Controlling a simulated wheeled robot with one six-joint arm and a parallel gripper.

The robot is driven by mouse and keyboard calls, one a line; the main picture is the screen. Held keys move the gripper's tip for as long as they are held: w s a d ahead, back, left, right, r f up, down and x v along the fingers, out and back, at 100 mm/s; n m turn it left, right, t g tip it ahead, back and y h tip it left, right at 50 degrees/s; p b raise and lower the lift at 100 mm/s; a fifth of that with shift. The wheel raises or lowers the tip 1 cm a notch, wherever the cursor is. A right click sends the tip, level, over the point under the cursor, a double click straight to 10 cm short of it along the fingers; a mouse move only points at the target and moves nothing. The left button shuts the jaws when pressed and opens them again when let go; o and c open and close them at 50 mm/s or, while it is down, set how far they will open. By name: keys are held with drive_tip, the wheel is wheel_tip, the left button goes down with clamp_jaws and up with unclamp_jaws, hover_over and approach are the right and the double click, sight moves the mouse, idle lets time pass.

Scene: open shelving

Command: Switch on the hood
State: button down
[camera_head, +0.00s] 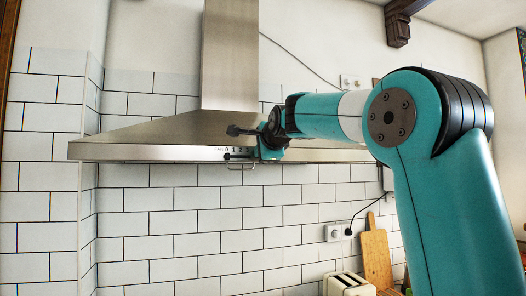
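The steel range hood (150,139) hangs on the tiled wall, with its chimney (229,55) rising to the top of the picture. Small control marks (231,154) with digits show on its front edge, left of and partly behind my gripper. My gripper (230,143) is in front of the hood's front edge, pointing left. Its two dark fingertips are apart, one above the other, with nothing seen between them. The lower fingertip is close to the control marks; I cannot tell whether it touches. My gripper and arm hide part of the front edge. No lit lamp is seen on the hood.
Below right are a toaster (348,284), a wooden cutting board (376,258) and a wall socket (338,232) with a plugged cord. A dark wooden bracket (397,28) is at the upper right. The wall area below the hood is clear.

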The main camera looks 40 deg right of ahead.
drive_tip(key=shift+w+r, duration=0.1)
drive_tip(key=shift+w, duration=0.05)
drive_tip(key=shift+d, duration=0.35)
drive_tip(key=shift+s+d, duration=0.2)
idle(0.3)
drive_tip(key=a+f+b+v, duration=0.1)
drive_tip(key=b+v, duration=0.5)
drive_tip(key=v, duration=0.8)
drive_tip(key=shift+f+b, duration=0.3)
drive_tip(key=shift+b, duration=0.05)
drive_tip(key=shift+s, duration=0.1)
